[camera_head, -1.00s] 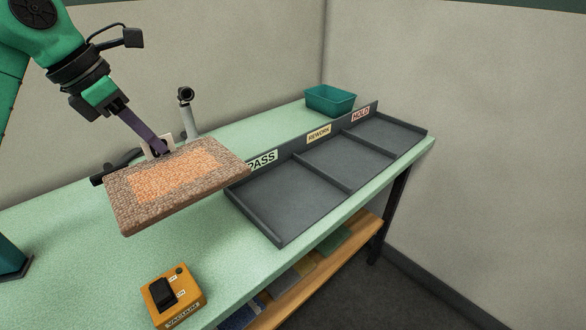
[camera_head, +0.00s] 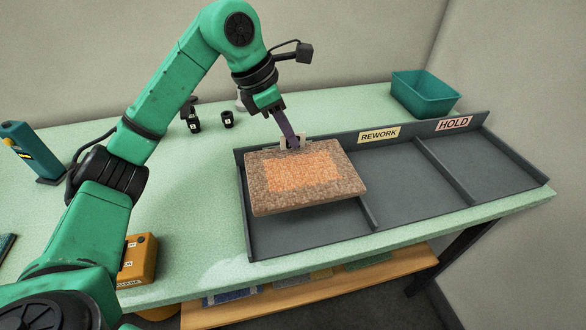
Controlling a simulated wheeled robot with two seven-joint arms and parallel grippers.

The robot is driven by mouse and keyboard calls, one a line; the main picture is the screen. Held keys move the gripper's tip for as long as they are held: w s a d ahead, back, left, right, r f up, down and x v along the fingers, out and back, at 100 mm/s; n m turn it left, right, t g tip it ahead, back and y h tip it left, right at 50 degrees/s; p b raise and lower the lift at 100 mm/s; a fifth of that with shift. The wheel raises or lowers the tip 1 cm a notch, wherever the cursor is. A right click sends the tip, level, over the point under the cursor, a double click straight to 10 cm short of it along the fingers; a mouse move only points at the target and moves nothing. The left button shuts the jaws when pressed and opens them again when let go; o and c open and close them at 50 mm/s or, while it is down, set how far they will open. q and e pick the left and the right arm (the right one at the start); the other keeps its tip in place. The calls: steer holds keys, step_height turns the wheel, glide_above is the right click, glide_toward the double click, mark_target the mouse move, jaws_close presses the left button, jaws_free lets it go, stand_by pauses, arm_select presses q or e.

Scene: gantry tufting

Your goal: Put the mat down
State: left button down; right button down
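The mat (camera_head: 304,175) is a rectangular brown tufted piece with an orange patch in its middle. My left gripper (camera_head: 290,145) is shut on the far edge of the mat. It holds the mat roughly level above the left compartment of the dark grey three-part tray (camera_head: 310,230). The mat covers much of that compartment and hides its label. The REWORK label (camera_head: 379,135) and the HOLD label (camera_head: 454,123) stand on the tray's back wall over the middle and right compartments, which are empty. My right gripper is not in view.
A teal bin (camera_head: 425,93) stands behind the tray at the right. An orange vacuum switch box (camera_head: 138,260) is at the front left, partly behind my arm. Small black cups (camera_head: 228,119) and a blue-teal device (camera_head: 32,150) stand at the back and left. A wooden shelf (camera_head: 310,289) runs below the table.

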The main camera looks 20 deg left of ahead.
mark_target(290, 163)
arm_select(q)
step_height(290, 163, down, 8)
steer(key=shift+d+f, duration=0.1)
steer(key=shift+f, duration=0.15)
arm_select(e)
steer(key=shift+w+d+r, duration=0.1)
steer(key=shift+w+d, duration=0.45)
arm_select(q)
steer(key=shift+f, duration=0.2)
steer(key=c, duration=1.1)
jaws_free()
steer(key=shift+o, duration=0.2)
steer(key=shift+r, duration=0.2)
steer(key=shift+r, duration=0.3)
steer(key=v, duration=1.1)
steer(key=shift+s+r, duration=0.1)
steer(key=shift+r, duration=0.15)
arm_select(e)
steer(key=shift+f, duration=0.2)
